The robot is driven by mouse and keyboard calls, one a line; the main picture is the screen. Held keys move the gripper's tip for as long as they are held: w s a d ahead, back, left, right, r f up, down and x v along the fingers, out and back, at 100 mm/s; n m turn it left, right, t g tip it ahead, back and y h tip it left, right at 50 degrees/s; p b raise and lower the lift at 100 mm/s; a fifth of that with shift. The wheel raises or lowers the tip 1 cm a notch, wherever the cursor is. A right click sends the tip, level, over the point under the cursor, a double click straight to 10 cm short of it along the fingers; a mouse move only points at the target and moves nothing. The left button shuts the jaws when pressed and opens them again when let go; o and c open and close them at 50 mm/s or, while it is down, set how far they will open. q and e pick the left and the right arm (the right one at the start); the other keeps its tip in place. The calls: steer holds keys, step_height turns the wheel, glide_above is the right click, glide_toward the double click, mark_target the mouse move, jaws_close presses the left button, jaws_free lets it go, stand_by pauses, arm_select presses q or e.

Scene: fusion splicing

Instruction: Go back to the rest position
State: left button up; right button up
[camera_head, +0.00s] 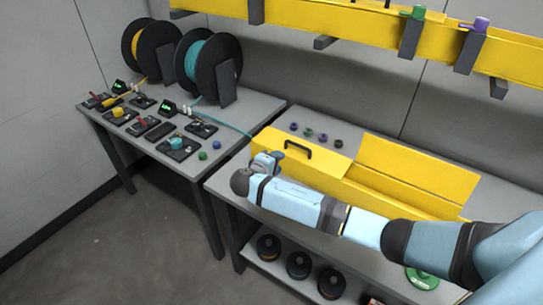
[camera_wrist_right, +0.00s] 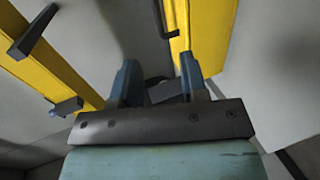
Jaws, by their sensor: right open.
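My right arm comes in from the right in the head view and reaches left across the front of a long yellow box (camera_head: 330,180). My right gripper (camera_head: 266,160) is near the box's left end, below and left of its black handle (camera_head: 297,149). In the right wrist view the two fingers of the gripper (camera_wrist_right: 160,84) stand apart with nothing held between them. The yellow box (camera_wrist_right: 205,30) and its handle (camera_wrist_right: 165,22) show beyond the fingers there. My left gripper is in neither view.
The yellow box's lid (camera_head: 418,172) stands open. A left table (camera_head: 262,104) holds black spools (camera_head: 208,68) and several small devices. A yellow rail (camera_head: 330,22) runs along the wall above. Several dark reels (camera_head: 299,265) sit on the lower shelf. The floor (camera_head: 110,235) at left is clear.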

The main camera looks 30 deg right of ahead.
steer(key=s+a+f+y, duration=0.1)
steer(key=s+f, duration=0.1)
steer(key=s+a+f+n+y+p, duration=0.1)
steer(key=s+a+f+y, duration=0.1)
steer(key=f, duration=0.1)
steer(key=s+a+f+y, duration=0.2)
steer(key=f, duration=0.1)
steer(key=shift+a+n+t, duration=0.25)
steer(key=shift+n+t, duration=0.05)
steer(key=shift+n, duration=0.1)
steer(key=s+a+f+y+p, duration=0.1)
steer(key=s+a+f+y, duration=0.2)
steer(key=s+a, duration=0.15)
steer(key=s+a+f+y+p, duration=0.1)
steer(key=s+a+f+y, duration=0.15)
steer(key=s, duration=0.35)
steer(key=s+a+r+m+t+y+p, duration=0.1)
steer(key=s+r+m+y, duration=0.1)
steer(key=s, duration=0.6)
steer(key=s+a+r+m+t+y+p, duration=0.1)
steer(key=s+r+m+t+y, duration=0.1)
steer(key=s, duration=0.6)
steer(key=shift+s+r+t+y, duration=0.3)
steer(key=shift+r+y, duration=0.45)
steer(key=shift+r, duration=0.15)
steer(key=shift+d, duration=0.1)
